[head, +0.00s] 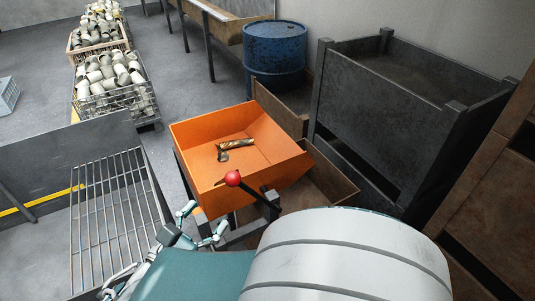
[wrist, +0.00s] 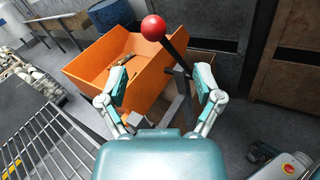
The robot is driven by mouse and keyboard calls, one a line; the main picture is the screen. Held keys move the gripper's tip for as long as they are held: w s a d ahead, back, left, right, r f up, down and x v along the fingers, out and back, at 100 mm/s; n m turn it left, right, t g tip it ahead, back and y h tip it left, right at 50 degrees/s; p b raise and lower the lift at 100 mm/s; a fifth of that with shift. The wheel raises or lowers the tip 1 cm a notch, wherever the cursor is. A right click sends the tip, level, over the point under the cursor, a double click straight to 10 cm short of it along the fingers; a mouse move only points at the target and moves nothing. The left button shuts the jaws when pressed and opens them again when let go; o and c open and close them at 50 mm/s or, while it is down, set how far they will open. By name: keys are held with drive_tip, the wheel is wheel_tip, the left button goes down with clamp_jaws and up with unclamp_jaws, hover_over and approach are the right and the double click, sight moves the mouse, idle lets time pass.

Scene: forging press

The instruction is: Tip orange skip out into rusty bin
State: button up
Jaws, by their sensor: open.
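The orange skip (head: 275,140) sits level in the middle of the head view, with a bronze, bracket-like metal part (head: 234,147) inside. A lever with a red ball knob (head: 233,178) stands at its near side; the knob also shows in the wrist view (wrist: 153,28). The rusty bin (head: 335,182) is low behind and right of the skip, partly hidden by skip and arm. My gripper (head: 205,217) is open and empty just short of the lever. In the wrist view, the knob and lever bar appear beyond and between my spread fingers (wrist: 160,76), the bar nearer the right finger.
A dark metal crate (head: 385,110) stands at the right, with a blue drum (head: 274,50) behind the skip. A grey barred rack (head: 115,215) is close on the left. Baskets of pale cylinders (head: 112,75) stand at the back left. Grey floor lies between baskets and skip.

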sight(228, 185)
drive_tip(key=x, duration=1)
drive_tip(key=shift+w+a, duration=0.1)
drive_tip(key=shift+a, duration=0.15)
drive_tip(key=shift+w, duration=0.3)
drive_tip(key=shift+a, duration=0.35)
drive_tip(key=shift+d, duration=0.25)
clamp_jaws()
